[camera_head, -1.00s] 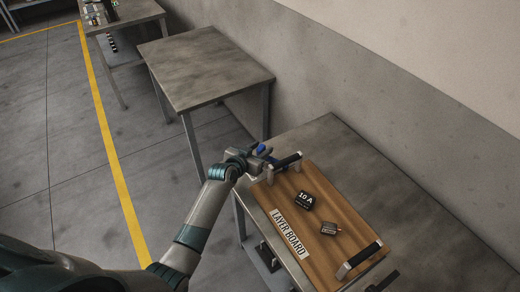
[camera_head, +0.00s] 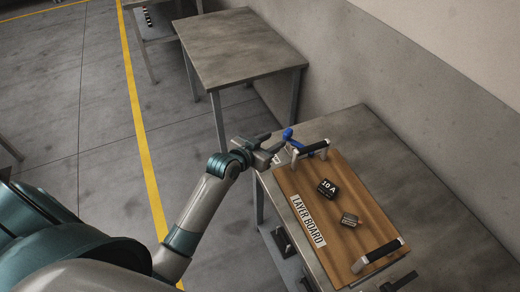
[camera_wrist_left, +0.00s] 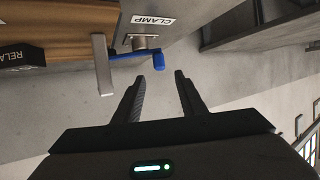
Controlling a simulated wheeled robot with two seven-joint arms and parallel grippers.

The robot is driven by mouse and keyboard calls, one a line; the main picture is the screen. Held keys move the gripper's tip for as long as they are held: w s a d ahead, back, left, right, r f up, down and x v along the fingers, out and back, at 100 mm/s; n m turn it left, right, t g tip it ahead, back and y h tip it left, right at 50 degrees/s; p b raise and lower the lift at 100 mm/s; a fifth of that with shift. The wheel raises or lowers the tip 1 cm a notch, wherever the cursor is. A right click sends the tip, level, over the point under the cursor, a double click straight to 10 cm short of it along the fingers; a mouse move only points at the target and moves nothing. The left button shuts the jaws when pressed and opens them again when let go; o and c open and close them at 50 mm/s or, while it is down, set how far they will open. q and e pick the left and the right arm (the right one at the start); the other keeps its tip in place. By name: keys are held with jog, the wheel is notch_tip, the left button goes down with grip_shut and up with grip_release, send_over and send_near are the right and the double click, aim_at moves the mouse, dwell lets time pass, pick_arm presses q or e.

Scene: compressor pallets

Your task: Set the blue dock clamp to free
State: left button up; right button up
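The blue dock clamp (camera_head: 289,135) is a small blue lever at the far left corner of the table, beside the layer board's far handle. In the left wrist view its blue lever (camera_wrist_left: 158,61) sticks out sideways from a grey metal base, next to a CLAMP label (camera_wrist_left: 153,21). My left gripper (camera_head: 277,141) is close to the lever, on its left. In the left wrist view the left gripper (camera_wrist_left: 168,75) has its two fingers apart with nothing between them, and the lever end lies just ahead of the fingertips. My right gripper does not show.
The wooden layer board (camera_head: 315,199) lies on the metal table (camera_head: 425,215), carrying a black 10 A block (camera_head: 327,188) and a smaller brownish block (camera_head: 349,220). Its handles (camera_head: 313,147) stand up at both ends. An empty table (camera_head: 240,48) stands beyond, with open floor to the left.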

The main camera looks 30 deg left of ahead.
pick_arm(q)
jog(key=b+v, duration=0.1)
jog(key=v, duration=0.6)
